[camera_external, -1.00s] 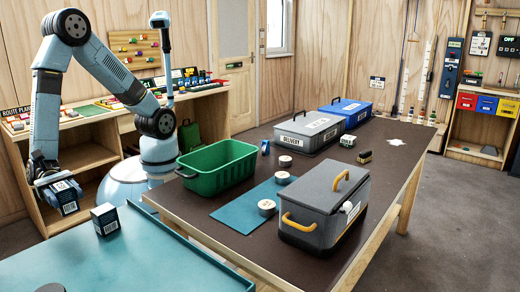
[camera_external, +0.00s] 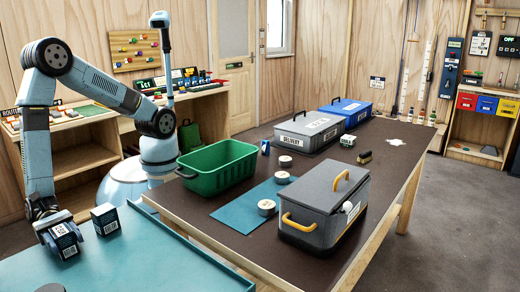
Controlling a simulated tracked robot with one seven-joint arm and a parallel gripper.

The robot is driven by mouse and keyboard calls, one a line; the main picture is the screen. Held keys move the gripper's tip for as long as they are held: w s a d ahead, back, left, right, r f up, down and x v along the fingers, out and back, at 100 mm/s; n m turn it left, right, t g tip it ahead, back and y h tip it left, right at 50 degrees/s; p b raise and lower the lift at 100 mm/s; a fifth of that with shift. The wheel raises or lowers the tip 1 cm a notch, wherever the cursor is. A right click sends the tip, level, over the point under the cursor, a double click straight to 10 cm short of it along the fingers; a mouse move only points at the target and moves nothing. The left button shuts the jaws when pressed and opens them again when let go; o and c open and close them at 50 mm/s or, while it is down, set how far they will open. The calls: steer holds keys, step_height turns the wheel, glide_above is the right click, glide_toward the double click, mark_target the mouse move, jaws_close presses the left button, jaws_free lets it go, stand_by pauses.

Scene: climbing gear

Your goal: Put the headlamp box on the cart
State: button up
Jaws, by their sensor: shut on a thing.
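My gripper (camera_external: 57,230) is at the lower left, pointing down and shut on a small dark box with a white label (camera_external: 67,245), which I take to be the headlamp box; its print is too small to read. The box is at the near-left part of the teal cart top (camera_external: 150,262). I cannot tell whether its base touches the surface. A similar dark and white box (camera_external: 105,220) stands on the cart just right of it, with a small gap between. The gripper fingers partly hide the held box's upper part.
A dark round item (camera_external: 50,288) sits at the cart's front edge. Right of the cart, a brown table (camera_external: 330,180) holds a green crate (camera_external: 205,178), a grey case with yellow handles (camera_external: 318,225) and several other items. The cart's middle and right are clear.

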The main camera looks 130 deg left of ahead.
steer(key=o, duration=1.1)
steer(key=s, duration=1.2)
